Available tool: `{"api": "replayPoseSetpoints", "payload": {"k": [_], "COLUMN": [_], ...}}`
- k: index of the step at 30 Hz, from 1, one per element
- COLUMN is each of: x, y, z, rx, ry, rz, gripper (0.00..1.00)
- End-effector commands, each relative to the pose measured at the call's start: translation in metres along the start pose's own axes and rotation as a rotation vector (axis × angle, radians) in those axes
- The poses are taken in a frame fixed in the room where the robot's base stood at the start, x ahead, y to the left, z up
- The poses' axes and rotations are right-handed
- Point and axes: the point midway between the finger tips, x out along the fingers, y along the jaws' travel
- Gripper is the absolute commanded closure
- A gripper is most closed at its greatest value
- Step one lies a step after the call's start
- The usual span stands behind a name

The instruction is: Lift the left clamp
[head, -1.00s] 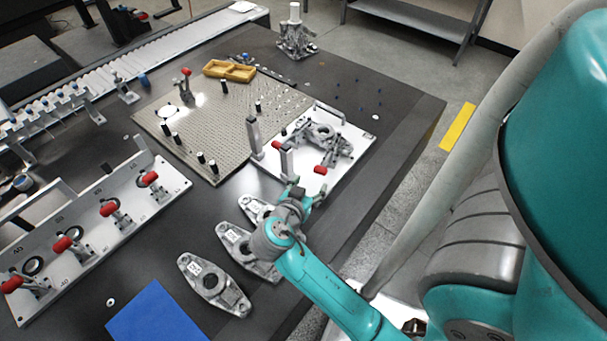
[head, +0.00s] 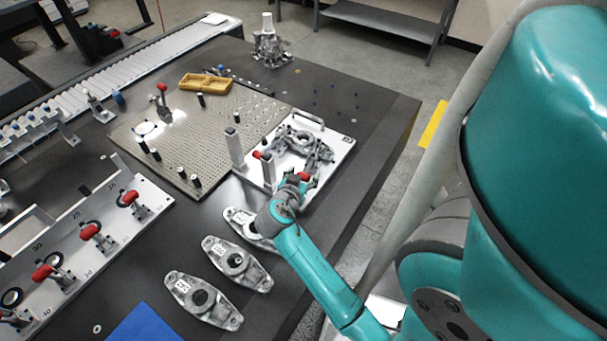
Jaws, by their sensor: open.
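The white fixture plate (head: 338,158) carries a grey metal casting (head: 305,142) and clamps with red handle tips. One red tip (head: 257,154) shows at the plate's left side, beside a grey upright post. A second red tip (head: 304,176) shows at the near edge. Which of the two is the left clamp, I cannot tell. My gripper (head: 301,184) is open at the near edge of the plate, right at the second red tip. Whether its fingers are around or touching that tip is too small to tell. My wrist hides the lower part of that clamp.
Several loose castings (head: 203,299) lie on the dark table left of my arm, one partly behind it. A perforated plate (head: 200,125) with black pins adjoins the fixture. A rail with red-handled clamps (head: 90,232) stands at left. The table's right strip is largely clear.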

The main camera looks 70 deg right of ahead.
Motion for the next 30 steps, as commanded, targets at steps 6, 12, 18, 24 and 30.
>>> {"api": "replayPoseSetpoints", "payload": {"k": [6,12,18,24,30], "x": [0.0056,0.0054,0.0053,0.0053,0.0057], "y": [-0.0004,-0.0004,-0.0003,-0.0003,-0.0002], "z": [-0.0002,-0.0001,0.0,-0.0001,-0.0035], "rx": [0.0,0.0,0.0,0.0,0.003], "ry": [0.0,0.0,0.0,-0.001,-0.026], "rz": [-0.002,-0.002,-0.001,-0.001,0.0], "gripper": [0.31,0.36,0.86,1.0,1.0]}}
